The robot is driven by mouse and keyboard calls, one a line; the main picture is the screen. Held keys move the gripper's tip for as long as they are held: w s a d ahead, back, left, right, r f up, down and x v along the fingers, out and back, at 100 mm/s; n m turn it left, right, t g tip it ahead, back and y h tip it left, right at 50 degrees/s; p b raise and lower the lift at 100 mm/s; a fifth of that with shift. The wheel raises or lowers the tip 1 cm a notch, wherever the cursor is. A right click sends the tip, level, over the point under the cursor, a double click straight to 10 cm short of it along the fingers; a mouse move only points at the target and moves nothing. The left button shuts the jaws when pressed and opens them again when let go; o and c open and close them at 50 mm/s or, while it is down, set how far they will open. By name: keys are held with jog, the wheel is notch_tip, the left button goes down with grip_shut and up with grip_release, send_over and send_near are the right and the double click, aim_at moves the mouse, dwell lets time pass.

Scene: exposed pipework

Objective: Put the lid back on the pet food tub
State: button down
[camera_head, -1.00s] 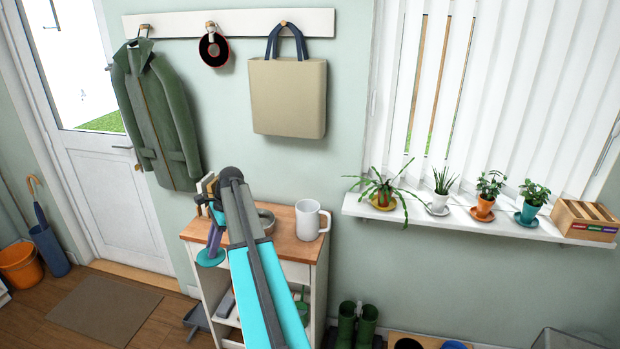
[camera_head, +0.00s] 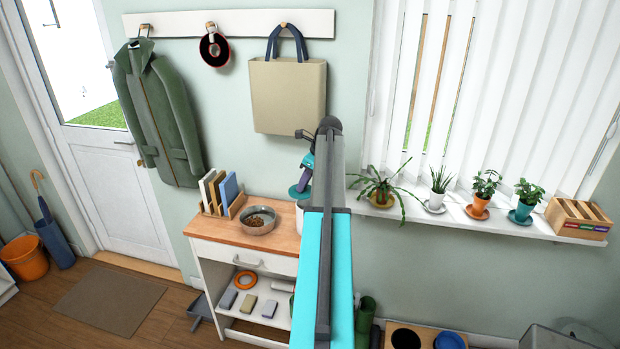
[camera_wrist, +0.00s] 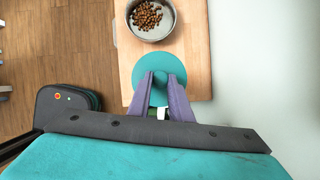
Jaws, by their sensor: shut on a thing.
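My gripper (camera_head: 306,178) is shut on the teal round lid (camera_head: 298,193). The lid is just above or at the top of a white tub (camera_head: 299,214) on the wooden-topped cabinet, and my arm hides most of the tub. In the wrist view the purple fingers (camera_wrist: 160,84) grip the teal lid (camera_wrist: 138,62), seen from above. A small white part (camera_wrist: 172,93) shows between the fingers, probably the tub. I cannot tell whether the lid touches the tub.
A metal bowl of kibble (camera_head: 258,220) stands left of the tub on the cabinet top (camera_head: 225,228). Upright books (camera_head: 220,190) stand behind the bowl. A windowsill (camera_head: 460,215) with several potted plants is at the right. A tote bag (camera_head: 287,95) hangs above.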

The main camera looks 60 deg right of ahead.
jog(key=shift+s+d+r+m, duration=0.2)
jog(key=shift+s+d+r, duration=0.1)
jog(key=shift+s+d, duration=0.2)
jog(key=shift+s+d+r+m, duration=0.2)
jog(key=shift+s+d+r, duration=0.05)
jog(key=shift+s+d, duration=0.25)
jog(key=shift+w, duration=0.1)
jog(key=shift+f, duration=0.2)
jog(key=shift+f+b, duration=1.55)
jog(key=shift+f, duration=1.45)
jog(key=shift+w+p, duration=0.15)
jog(key=shift+p, duration=0.3)
jog(key=shift+f+p, duration=0.2)
jog(key=shift+p, duration=0.25)
dwell(1.0)
